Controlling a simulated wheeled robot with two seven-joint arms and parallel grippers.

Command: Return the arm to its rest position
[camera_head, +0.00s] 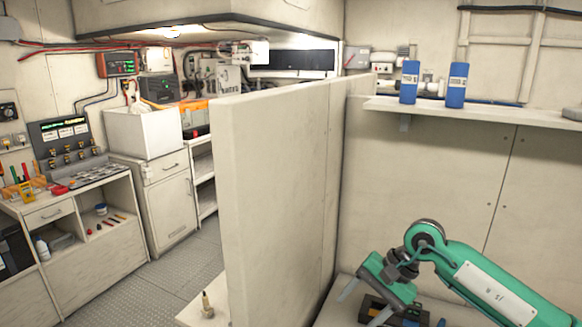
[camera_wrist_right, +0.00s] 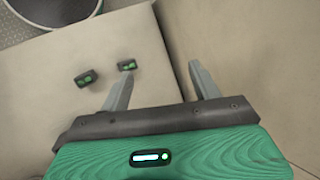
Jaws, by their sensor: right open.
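My right arm comes in from the right in the head view, with its green forearm bent down at the wrist. My right gripper (camera_head: 362,301) hangs over the pale bench behind the partition, low in the picture. In the right wrist view the right gripper (camera_wrist_right: 160,68) has its two grey fingers wide apart, with nothing between them. Two small dark blocks with green marks lie on the pale surface, one (camera_wrist_right: 86,78) left of the fingers and one (camera_wrist_right: 127,65) by the left fingertip. My left gripper is not in view.
A tall pale partition (camera_head: 270,190) stands left of my right arm. A shelf (camera_head: 480,112) with two blue cans (camera_head: 410,82) (camera_head: 457,85) is above it. A dark tray (camera_head: 370,310) is partly hidden beneath the gripper.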

